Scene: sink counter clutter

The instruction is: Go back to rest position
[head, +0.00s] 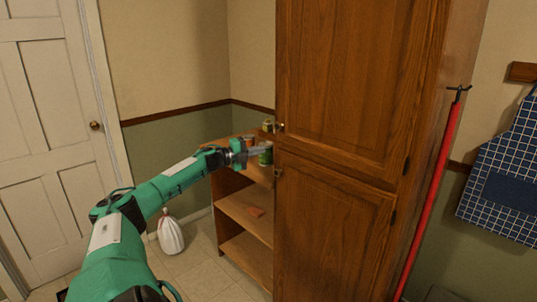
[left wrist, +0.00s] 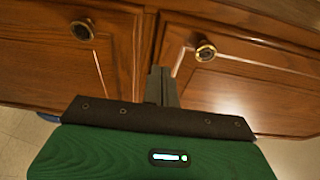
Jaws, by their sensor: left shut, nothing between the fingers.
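My left arm reaches forward from the lower left in the head view. Its gripper (head: 264,150) is near the left edge of the tall wooden cabinet (head: 335,225), by the top of the open shelf unit. In the left wrist view the left gripper (left wrist: 161,72) is shut, with its fingers together and nothing between them. It points at wooden door fronts, between a left brass knob (left wrist: 82,30) and a right brass knob (left wrist: 205,52). I cannot tell whether the fingertips touch the wood. My right gripper is not in view.
The shelf unit (head: 243,208) holds small cans and jars (head: 267,126) on top, partly hidden by my gripper, and a small reddish item (head: 255,212) below. A red pole (head: 432,190) and checked apron (head: 505,175) hang at right.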

